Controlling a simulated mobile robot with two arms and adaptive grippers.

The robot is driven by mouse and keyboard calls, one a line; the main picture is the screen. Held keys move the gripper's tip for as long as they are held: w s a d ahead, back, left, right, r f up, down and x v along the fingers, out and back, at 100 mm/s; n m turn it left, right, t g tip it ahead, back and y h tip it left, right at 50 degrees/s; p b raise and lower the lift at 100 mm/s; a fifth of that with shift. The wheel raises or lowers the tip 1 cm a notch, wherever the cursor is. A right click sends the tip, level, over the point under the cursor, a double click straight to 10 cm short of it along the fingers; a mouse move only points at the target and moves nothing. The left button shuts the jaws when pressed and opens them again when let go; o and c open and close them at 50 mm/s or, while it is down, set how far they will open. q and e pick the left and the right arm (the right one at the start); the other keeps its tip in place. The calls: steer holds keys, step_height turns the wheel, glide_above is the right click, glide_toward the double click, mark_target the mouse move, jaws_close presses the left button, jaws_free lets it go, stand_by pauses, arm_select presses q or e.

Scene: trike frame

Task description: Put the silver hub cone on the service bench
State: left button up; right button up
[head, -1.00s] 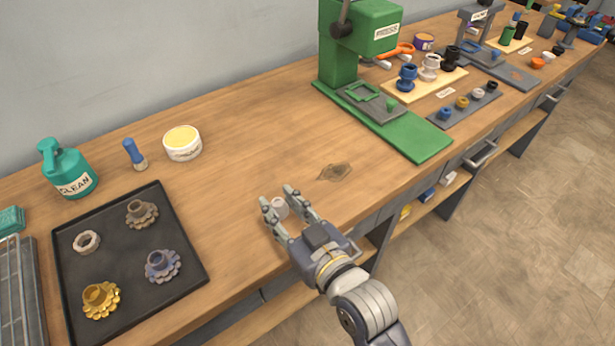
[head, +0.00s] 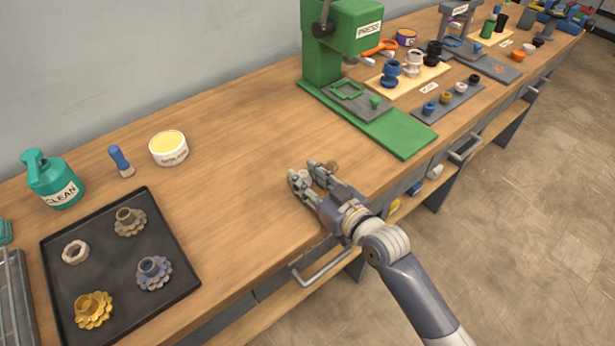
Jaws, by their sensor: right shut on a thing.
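The silver hub cone (head: 306,178) is a small pale grey piece between the fingers of my right gripper (head: 310,175). The fingers are shut on it and partly hide it. The gripper is over the front part of the wooden service bench (head: 250,130), with my arm coming in from the lower right. I cannot tell whether the cone touches the bench top. My left gripper is not in view.
A black tray (head: 115,300) with gear-like parts and a ring lies at left. A teal bottle (head: 52,180), blue brush (head: 121,160) and white tub (head: 169,149) stand behind it. The green press (head: 340,50) stands further right. Bench between them is clear.

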steer(key=o, duration=1.1)
steer(key=shift+f, duration=0.1)
steer(key=shift+s, duration=0.1)
steer(key=b+v, duration=0.1)
steer(key=v, duration=1.1)
